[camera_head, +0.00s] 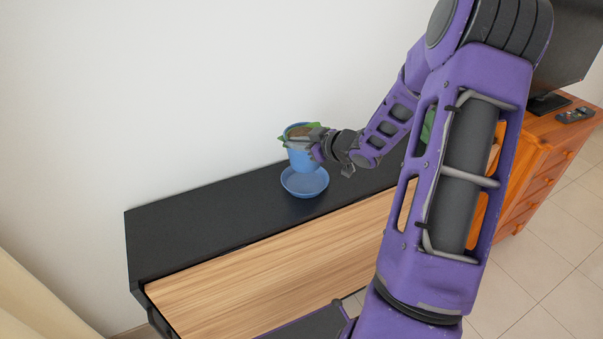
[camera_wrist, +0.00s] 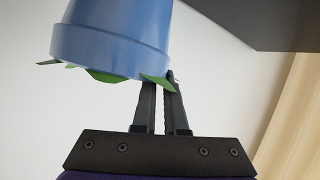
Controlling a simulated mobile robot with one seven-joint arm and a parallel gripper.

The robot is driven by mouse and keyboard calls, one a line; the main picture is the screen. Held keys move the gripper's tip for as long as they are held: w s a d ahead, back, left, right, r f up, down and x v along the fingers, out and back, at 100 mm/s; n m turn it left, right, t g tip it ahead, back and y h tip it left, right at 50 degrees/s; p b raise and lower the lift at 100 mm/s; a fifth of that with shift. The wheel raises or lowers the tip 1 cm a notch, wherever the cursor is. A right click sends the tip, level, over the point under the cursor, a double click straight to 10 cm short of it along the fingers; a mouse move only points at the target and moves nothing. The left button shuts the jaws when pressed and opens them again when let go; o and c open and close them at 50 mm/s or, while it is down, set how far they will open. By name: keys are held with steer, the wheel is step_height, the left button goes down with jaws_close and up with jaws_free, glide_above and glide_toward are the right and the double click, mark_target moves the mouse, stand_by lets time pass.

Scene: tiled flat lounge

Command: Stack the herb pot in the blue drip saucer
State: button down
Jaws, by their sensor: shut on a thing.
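The herb pot (camera_head: 301,159) is blue with brown soil and green leaves at its top. My gripper (camera_head: 314,139) is shut on the pot near its rim and holds it upright over the blue drip saucer (camera_head: 304,183). The saucer lies on the black top of the cabinet. The pot hides the saucer's back part, and I cannot tell whether the pot's base touches it. In the wrist view the pot (camera_wrist: 112,35) appears upside down, with my fingers (camera_wrist: 163,95) at its rim. The saucer is not seen there.
The black cabinet top (camera_head: 190,228) is clear to the left of the saucer. A white wall rises close behind. An orange wooden chest (camera_head: 555,135) with a remote (camera_head: 575,115) and a dark screen stands at the right. My arm hides part of the cabinet's right side.

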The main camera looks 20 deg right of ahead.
steer(key=shift+f+b, duration=0.7)
steer(key=shift+f, duration=2.85)
steer(key=shift+f, duration=0.3)
steer(key=c, duration=1)
jaws_free()
steer(key=shift+o, duration=0.2)
steer(key=shift+r, duration=0.55)
steer(key=p, duration=0.2)
glide_toward(296, 163)
steer(key=shift+v, duration=1.2)
